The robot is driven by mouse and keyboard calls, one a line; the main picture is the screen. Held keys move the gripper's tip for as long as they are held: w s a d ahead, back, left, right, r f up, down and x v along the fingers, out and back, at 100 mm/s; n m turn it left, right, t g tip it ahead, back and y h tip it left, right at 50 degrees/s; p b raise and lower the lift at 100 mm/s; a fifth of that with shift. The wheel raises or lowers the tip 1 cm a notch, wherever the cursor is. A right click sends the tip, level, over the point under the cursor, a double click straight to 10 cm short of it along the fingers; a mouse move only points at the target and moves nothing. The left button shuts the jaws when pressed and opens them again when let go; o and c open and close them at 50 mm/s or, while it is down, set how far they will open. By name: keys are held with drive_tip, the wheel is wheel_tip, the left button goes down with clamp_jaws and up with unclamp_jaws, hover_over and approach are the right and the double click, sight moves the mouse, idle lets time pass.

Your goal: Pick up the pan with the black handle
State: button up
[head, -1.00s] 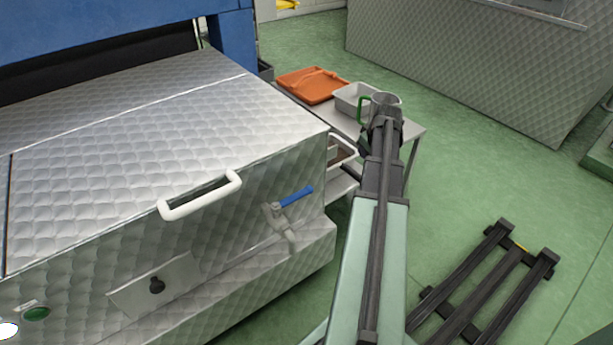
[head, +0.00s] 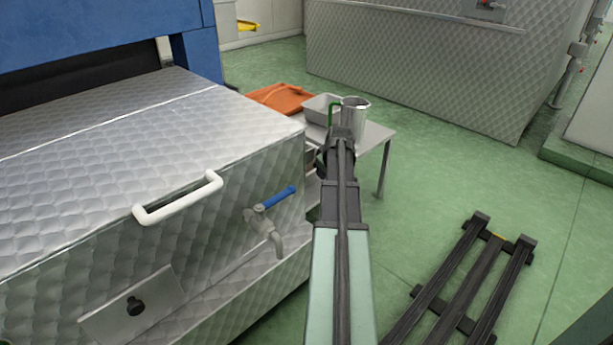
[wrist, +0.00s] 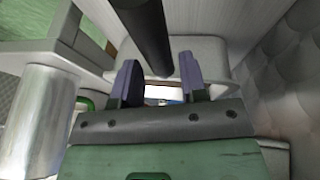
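In the wrist view my gripper (wrist: 162,82) shows two purple-grey fingers standing apart with a gap between them. A thick black rod (wrist: 148,30), which looks like the black handle, comes in from the top edge and ends near the fingertips. The fingers are not closed on it. In the head view my gripper's end is largely hidden by my arm, beside the small table (head: 375,137).
A metal jug (head: 354,112) with a green handle stands by my gripper; it also shows in the wrist view (wrist: 32,115). A grey tray (head: 318,106) and an orange tray (head: 280,97) are behind. The quilted metal machine (head: 150,140) with a blue-lever tap (head: 266,212) is at left.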

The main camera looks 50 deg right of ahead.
drive_tip(key=b+x, duration=0.1)
drive_tip(key=x, duration=0.2)
drive_tip(key=shift+r, duration=0.15)
clamp_jaws()
drive_tip(key=shift+r, duration=0.15)
